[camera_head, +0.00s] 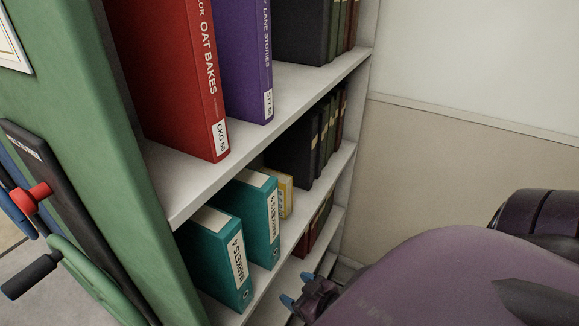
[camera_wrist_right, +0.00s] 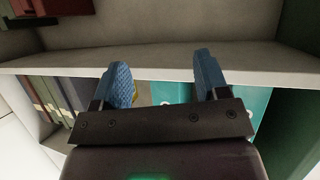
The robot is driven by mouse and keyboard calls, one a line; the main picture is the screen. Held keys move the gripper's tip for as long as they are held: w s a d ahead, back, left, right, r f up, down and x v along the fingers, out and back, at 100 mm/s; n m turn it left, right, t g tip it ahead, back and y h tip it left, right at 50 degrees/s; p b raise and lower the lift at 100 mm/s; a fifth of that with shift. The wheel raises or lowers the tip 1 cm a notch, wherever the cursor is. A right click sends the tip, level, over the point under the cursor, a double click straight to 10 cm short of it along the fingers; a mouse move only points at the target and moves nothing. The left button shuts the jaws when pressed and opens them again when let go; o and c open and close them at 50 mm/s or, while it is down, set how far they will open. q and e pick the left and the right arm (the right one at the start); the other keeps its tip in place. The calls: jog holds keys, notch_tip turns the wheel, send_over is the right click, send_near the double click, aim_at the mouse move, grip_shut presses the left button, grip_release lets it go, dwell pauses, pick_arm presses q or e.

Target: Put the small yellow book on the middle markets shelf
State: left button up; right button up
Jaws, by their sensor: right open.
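The small yellow book (camera_head: 286,192) stands on the middle shelf (camera_head: 258,300), just beyond two teal markets binders (camera_head: 262,215). In the right wrist view only a sliver of the yellow book (camera_wrist_right: 138,92) shows beside my left-hand blue fingertip, and the teal binders (camera_wrist_right: 254,108) show to the right. My right gripper (camera_head: 297,289) is open, with its blue fingertips apart and nothing seen between them. It is in front of the shelves, lower in the head picture than the yellow book. My left gripper is out of view.
A red book (camera_head: 185,85) and a purple book (camera_head: 247,60) stand on the shelf above. Dark books (camera_head: 305,145) stand beyond the yellow book. The green end panel (camera_head: 75,110) bounds the bookcase on the left. A green-handled cart-like thing (camera_head: 85,275) stands by it.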

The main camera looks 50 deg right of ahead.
jog(key=shift+g, duration=0.6)
jog(key=shift+s+a+f, duration=0.2)
jog(key=shift+a+f, duration=0.05)
jog(key=shift+a, duration=0.5)
jog(key=shift+s+a+f, duration=0.2)
jog(key=shift+s+a, duration=0.05)
jog(key=shift+a, duration=0.45)
jog(key=shift+s+a+f, duration=0.2)
jog(key=shift+a+f, duration=0.05)
jog(key=shift+a, duration=0.5)
